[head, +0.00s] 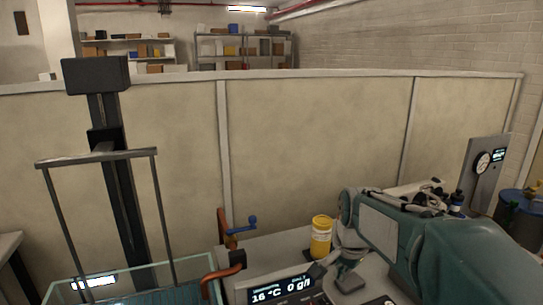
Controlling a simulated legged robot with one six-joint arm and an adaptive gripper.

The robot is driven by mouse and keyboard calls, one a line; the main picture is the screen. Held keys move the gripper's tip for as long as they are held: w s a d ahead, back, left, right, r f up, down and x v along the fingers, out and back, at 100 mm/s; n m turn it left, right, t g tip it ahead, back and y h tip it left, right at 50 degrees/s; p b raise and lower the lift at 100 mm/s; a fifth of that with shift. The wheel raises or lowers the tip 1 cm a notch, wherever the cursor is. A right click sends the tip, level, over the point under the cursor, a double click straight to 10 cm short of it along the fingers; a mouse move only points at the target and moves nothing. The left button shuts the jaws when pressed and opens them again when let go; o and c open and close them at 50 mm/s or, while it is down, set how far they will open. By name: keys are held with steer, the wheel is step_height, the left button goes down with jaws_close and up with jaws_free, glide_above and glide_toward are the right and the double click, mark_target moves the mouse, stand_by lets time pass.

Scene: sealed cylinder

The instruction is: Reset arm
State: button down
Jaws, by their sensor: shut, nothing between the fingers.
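A yellow cylinder (320,240) with a pale label stands upright on the bench, right of centre in the head view. My gripper (336,275) is partly visible just in front and to the right of it, low over the bench. It is shut and holds nothing. My teal arm fills the lower right and hides part of the bench. I cannot tell whether the gripper touches the bench.
A glass tank (198,270) with bluish content is at lower left, under a dark column with a metal frame (98,156). A blue-handled valve (241,226), a display unit (281,289) and a gauge panel (483,170) stand nearby. Partition panels (310,130) close off the back.

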steer(key=s+r+n+t, duration=0.1)
steer(key=s+n+t, duration=0.2)
steer(key=s+n, duration=0.6)
steer(key=s, duration=1.2)
steer(key=shift+s+d+r+n, duration=0.15)
steer(key=shift+s+r+n, duration=0.05)
steer(key=shift+n, duration=0.2)
